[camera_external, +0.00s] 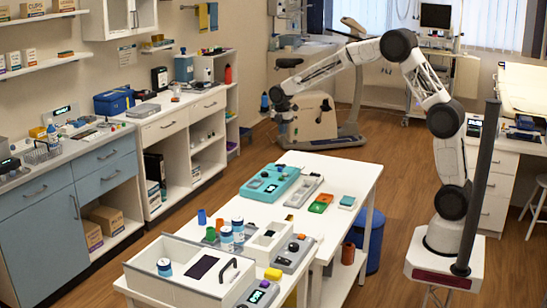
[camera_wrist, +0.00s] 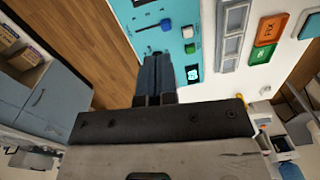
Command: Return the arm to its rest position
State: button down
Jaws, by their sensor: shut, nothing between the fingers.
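My white arm with black joints stands on its base (camera_external: 445,262) at the right of the external view and reaches left, high above the far end of the white table (camera_external: 352,181). My gripper (camera_external: 281,118) hangs at its far end, small in that view. In the wrist view my gripper (camera_wrist: 155,60) shows two dark fingers side by side, closed together and empty. Beyond the fingers lies the teal control panel (camera_wrist: 146,13), which also shows on the table in the external view (camera_external: 262,193). The gripper is well above it, apart from everything on the table.
A grey slotted tray (camera_wrist: 232,46) and an orange and green tile pair (camera_wrist: 268,30) lie beside the panel. An open white box (camera_external: 195,292), blue-banded jars and devices crowd the near table. A dark post (camera_external: 476,190) stands close beside my base. An exercise bike (camera_external: 318,122) stands behind.

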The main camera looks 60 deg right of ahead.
jog(key=s+a+r+m+t, duration=0.1)
jog(key=s+a+r+m, duration=0.25)
jog(key=s, duration=0.55)
jog(key=s+a+r+m, duration=0.25)
jog(key=s+r, duration=0.25)
jog(key=s, duration=0.4)
jog(key=s+a+r+m+t, duration=0.1)
jog(key=s+a+r+m, duration=0.2)
jog(key=s, duration=0.5)
jog(key=s+a+m, duration=0.1)
jog(key=s+m, duration=0.1)
jog(key=s, duration=0.7)
jog(key=s+a+f+m, duration=0.1)
jog(key=s+a+m, duration=0.1)
jog(key=s, duration=0.8)
jog(key=s+a+f+m+t, duration=0.1)
jog(key=s+m, duration=0.3)
jog(key=s, duration=0.6)
jog(key=shift+a+f, duration=0.25)
jog(key=shift+a, duration=0.4)
